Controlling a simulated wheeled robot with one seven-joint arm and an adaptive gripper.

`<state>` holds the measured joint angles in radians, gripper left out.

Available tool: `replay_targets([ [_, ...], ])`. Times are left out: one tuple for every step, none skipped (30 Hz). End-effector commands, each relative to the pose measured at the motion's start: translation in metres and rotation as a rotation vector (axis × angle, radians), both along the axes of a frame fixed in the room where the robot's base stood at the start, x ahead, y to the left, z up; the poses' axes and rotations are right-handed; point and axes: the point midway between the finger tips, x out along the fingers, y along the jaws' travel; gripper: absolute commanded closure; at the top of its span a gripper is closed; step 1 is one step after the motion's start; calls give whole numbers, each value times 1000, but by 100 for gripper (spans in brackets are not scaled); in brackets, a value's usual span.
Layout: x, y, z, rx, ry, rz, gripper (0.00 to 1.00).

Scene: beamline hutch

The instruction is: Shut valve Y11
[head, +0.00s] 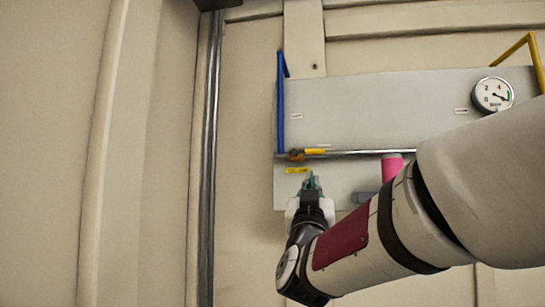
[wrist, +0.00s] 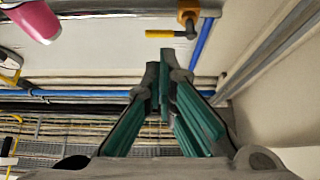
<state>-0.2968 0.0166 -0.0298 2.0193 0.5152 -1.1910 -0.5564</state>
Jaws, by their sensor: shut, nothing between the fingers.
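A small brass valve (head: 296,155) with a yellow lever handle (head: 315,152) sits at the left end of a thin horizontal pipe, at the foot of a blue pipe. The lever points right, along the horizontal pipe. A yellow tag (head: 296,170) hangs just below; its text is too small to read. In the wrist view the brass valve (wrist: 187,12) and its yellow lever (wrist: 172,34) are just beyond my fingertips. My gripper (head: 311,178) is shut and empty, below the lever and apart from it; its teal fingers (wrist: 160,62) show in the wrist view.
A grey wall panel (head: 380,110) carries the pipes and a round gauge (head: 492,94). A pink cylinder (head: 391,167) hangs under the pipe, right of my gripper. A yellow pipe (head: 520,45) is at upper right. A vertical metal conduit (head: 209,150) stands left; the wall between is bare.

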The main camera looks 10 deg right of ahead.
Motion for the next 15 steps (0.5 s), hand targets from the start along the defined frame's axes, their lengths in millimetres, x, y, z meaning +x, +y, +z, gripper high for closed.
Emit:
replay_targets([
  [0,0,0,1,-1,-2,100],
  [0,0,0,-1,-1,-1,100],
  [0,0,0,0,-1,-1,100],
  [0,0,0,0,-1,-1,100],
  [0,0,0,0,-1,0,100],
  [0,0,0,0,0,0,100],
  [0,0,0,0,0,0,100],
  [0,0,0,0,0,0,100],
  [1,0,0,0,0,0,100],
  [2,-1,1,-1,0,-1,100],
  [3,-1,2,0,1,-1,100],
  [5,-2,3,-1,1,0,100],
  [8,-2,5,-1,1,0,100],
  [10,-3,7,-1,0,-1,100],
  [14,-5,11,-2,1,-1,100],
])
